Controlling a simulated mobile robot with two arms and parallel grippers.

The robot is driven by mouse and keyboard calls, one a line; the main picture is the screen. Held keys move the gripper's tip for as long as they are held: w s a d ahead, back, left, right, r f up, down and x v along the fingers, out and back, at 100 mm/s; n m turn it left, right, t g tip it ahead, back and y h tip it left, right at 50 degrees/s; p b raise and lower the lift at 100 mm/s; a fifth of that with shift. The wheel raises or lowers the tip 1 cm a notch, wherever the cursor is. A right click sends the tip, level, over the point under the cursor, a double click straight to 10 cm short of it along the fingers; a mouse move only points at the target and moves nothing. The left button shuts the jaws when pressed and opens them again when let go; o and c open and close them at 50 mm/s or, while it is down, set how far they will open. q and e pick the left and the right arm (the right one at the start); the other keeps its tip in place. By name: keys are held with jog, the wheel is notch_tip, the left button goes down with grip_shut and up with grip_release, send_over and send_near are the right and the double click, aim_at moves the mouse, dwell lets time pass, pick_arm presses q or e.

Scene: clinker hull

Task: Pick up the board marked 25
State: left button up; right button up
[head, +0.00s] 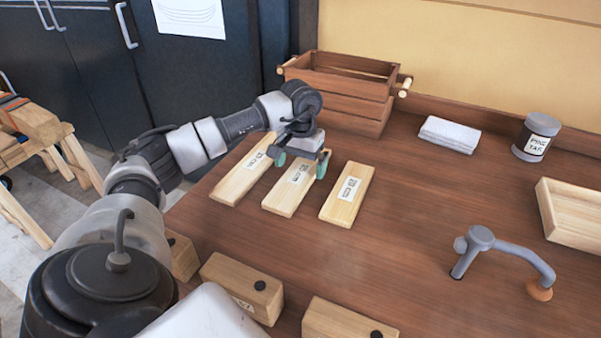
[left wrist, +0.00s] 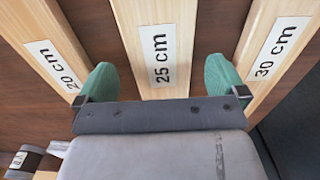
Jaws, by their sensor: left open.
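My right gripper is not in view.
In the head view, the 30 cm board (head: 237,183) lies left and the 20 cm board (head: 345,198) right. A wooden crate (head: 340,88) stands behind. A cloth (head: 450,133), a tar tin (head: 536,137), a clamp-like tool (head: 505,255) and a tray (head: 570,215) are right. Wooden blocks (head: 240,285) sit in front.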

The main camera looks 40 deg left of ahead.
pick_arm(q)
jog(key=shift+f, duration=1.15)
jog(key=c, duration=0.9)
jog(key=shift+c, duration=0.5)
jog(key=shift+r, duration=0.15)
